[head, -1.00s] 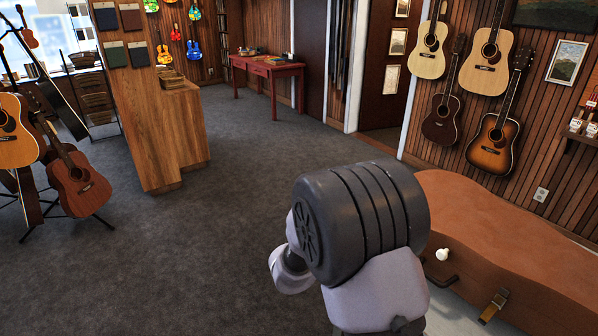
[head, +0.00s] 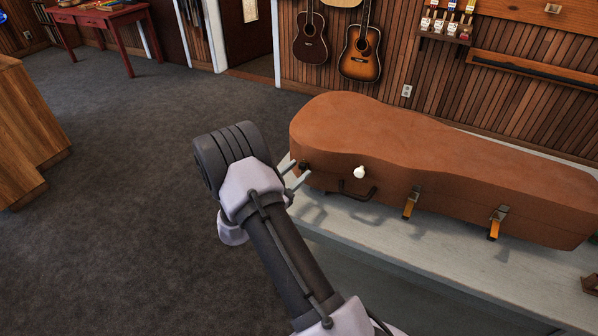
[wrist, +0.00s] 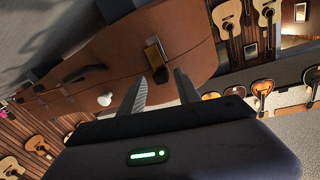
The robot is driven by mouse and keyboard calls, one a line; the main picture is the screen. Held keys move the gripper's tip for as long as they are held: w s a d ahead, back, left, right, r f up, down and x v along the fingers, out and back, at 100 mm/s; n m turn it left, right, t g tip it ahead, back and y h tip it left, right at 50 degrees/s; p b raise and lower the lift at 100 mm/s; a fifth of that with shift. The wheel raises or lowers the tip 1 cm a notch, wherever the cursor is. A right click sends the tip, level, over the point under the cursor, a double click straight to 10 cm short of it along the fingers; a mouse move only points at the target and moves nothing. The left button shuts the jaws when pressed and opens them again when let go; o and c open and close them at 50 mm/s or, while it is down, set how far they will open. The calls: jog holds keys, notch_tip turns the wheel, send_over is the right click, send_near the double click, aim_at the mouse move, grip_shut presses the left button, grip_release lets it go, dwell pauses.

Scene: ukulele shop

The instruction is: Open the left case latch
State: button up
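The brown guitar case (head: 440,150) lies closed on a pale table. The left case latch (head: 304,167) is at its left end, small and dark in the head view. In the wrist view a brass-coloured latch (wrist: 155,54) shows just beyond the fingertips, roughly between them. I cannot tell whether it is fastened. My gripper (head: 293,174) is close to that end of the case, and its fingers stand apart with nothing between them. It also shows in the wrist view (wrist: 161,76), open and apparently short of the latch.
A white knob (head: 359,172) and a dark handle (head: 357,192) sit right of the left latch. The table (head: 420,260) is clear in front of the case. Open carpet lies left.

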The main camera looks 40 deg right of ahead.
jog(key=shift+w+d, duration=0.2)
jog(key=shift+d, duration=0.55)
